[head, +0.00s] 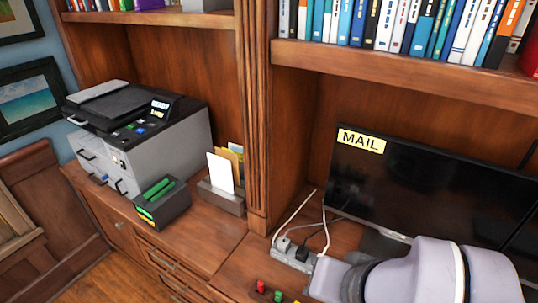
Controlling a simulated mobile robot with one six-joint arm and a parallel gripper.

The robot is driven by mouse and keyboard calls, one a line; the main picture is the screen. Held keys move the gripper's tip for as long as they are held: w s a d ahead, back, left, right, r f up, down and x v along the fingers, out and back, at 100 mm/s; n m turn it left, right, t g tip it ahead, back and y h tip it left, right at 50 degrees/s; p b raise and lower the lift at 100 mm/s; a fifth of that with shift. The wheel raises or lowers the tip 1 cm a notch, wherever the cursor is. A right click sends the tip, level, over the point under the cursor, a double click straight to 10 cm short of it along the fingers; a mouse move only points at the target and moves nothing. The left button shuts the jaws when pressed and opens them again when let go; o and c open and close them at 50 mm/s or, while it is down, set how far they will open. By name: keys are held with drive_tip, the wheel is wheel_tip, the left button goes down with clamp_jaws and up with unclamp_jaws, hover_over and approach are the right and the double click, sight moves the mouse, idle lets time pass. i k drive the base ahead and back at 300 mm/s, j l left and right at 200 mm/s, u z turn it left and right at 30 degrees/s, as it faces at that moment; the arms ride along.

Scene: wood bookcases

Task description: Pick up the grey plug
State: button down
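A light grey plug (283,243) sits in the left end of a pale power strip (291,257), on the wooden counter left of the monitor. A white cable runs up from the plug's area. My arm comes in from the bottom right, close to the right end of the strip. The fingers of my gripper do not show, so I cannot see whether they hold anything.
A black monitor (420,188) with a yellow MAIL label stands behind my arm. Small red (261,286) and green (278,296) objects lie in front of the strip. A wooden upright (257,120) separates this bay from the printer (140,135) and letter holder (222,198).

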sight(284, 245)
drive_tip(key=i+j, duration=0.15)
drive_tip(key=j, duration=0.25)
drive_tip(key=i+j, duration=0.2)
drive_tip(key=j, duration=0.15)
drive_tip(key=i+j, duration=0.15)
drive_tip(key=j, duration=0.25)
drive_tip(key=i+j+z, duration=0.1)
drive_tip(key=j, duration=0.3)
drive_tip(key=i, duration=0.05)
